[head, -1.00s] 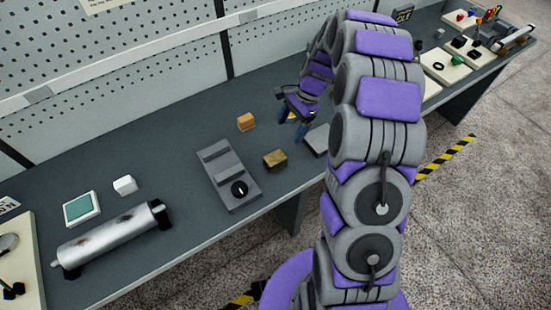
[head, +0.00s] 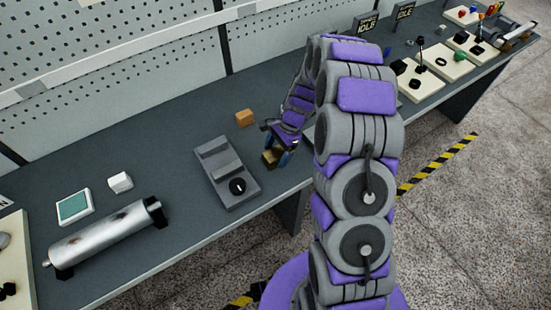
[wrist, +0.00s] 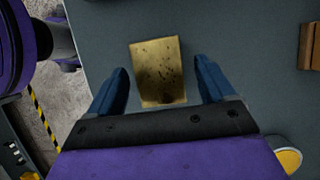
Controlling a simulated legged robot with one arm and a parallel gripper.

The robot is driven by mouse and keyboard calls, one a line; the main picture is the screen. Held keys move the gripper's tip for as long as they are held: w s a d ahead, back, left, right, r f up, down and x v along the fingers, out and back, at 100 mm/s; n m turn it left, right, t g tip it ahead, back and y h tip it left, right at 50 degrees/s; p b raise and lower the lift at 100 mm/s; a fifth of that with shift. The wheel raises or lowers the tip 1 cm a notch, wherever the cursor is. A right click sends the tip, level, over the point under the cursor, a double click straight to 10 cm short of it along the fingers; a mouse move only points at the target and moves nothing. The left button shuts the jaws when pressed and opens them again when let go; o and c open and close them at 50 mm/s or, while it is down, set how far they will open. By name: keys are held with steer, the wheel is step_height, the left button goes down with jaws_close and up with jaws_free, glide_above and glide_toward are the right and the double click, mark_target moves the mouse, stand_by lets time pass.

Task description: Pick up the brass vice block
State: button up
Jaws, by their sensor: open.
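The brass vice block (wrist: 158,68) is a speckled gold block on the grey bench top. In the wrist view it lies between and just beyond the two blue fingers of my gripper (wrist: 163,86), with a gap on each side. In the head view my gripper (head: 280,147) is over the block (head: 270,157), hiding much of it. My gripper is open and holds nothing.
A grey fixture with a black knob (head: 222,170) stands left of the block. An orange-brown block (head: 245,117) lies behind. A metal roller (head: 105,237), a white cube (head: 120,182) and a teal-screened device (head: 74,207) are further left. The bench's front edge is close.

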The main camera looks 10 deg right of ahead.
steer(key=shift+s+a+f, duration=0.1)
steer(key=shift+a+f, duration=0.2)
steer(key=shift+f, duration=0.2)
steer(key=shift+a, duration=0.2)
steer(key=shift+c, duration=0.3)
steer(key=shift+d, duration=0.15)
steer(key=c, duration=0.6)
jaws_close()
